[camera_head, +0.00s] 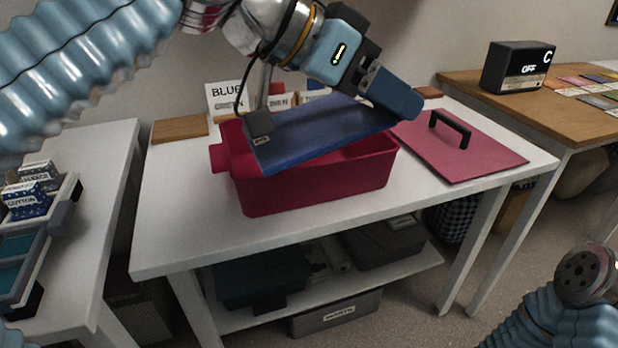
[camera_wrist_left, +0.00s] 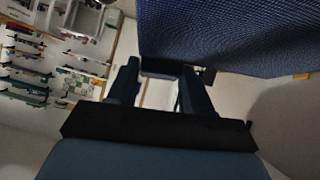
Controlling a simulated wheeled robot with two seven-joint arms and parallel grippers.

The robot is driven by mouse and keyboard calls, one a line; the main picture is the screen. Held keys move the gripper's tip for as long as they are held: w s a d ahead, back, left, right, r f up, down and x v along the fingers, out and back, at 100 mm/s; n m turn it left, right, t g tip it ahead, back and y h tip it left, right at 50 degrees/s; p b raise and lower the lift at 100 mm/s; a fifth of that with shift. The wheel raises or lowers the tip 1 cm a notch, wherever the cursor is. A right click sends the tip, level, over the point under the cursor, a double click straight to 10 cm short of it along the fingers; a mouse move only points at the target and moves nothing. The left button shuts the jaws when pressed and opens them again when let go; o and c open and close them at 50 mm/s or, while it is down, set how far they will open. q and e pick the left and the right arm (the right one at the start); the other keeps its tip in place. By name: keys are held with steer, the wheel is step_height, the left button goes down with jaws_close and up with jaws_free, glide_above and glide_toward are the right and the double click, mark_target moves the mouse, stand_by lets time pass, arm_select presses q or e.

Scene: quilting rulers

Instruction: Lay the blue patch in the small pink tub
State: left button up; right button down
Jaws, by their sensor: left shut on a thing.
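The blue patch (camera_head: 325,130) is a flat dark blue sheet with a small label at its left corner. It is tilted over the opening of the small pink tub (camera_head: 320,187), a deep pink-red open box on the white table. My left gripper (camera_head: 393,93) is shut on the patch at its right side, above the tub's right end. I cannot tell whether the patch touches the rim. The patch hides much of the tub's inside. In the left wrist view the patch (camera_wrist_left: 230,35) fills the upper right. My right gripper is out of view.
A pink lid (camera_head: 462,143) with a black handle lies right of the tub on the white table (camera_head: 165,225). Label cards (camera_head: 228,97) stand behind the tub. A wooden block (camera_head: 180,129) lies at the left.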

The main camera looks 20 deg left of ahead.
arm_select(q)
steer(key=w+a+f+b, duration=0.1)
steer(key=w+a+f, duration=0.3)
steer(key=w+f, duration=0.4)
steer(key=w, duration=0.3)
steer(key=shift+a, duration=0.2)
steer(key=f, duration=0.1)
steer(key=w+f+b, duration=0.1)
steer(key=f, duration=0.2)
steer(key=shift+w+a+f, duration=0.2)
steer(key=shift+a+f, duration=0.1)
steer(key=shift+a, duration=0.05)
steer(key=shift+c, duration=0.7)
steer(key=shift+f, duration=0.15)
steer(key=shift+c, duration=0.6)
steer(key=shift+f+b, duration=0.2)
steer(key=shift+b, duration=0.2)
steer(key=o, duration=1.1)
steer(key=shift+c, duration=0.2)
steer(key=shift+r, duration=0.15)
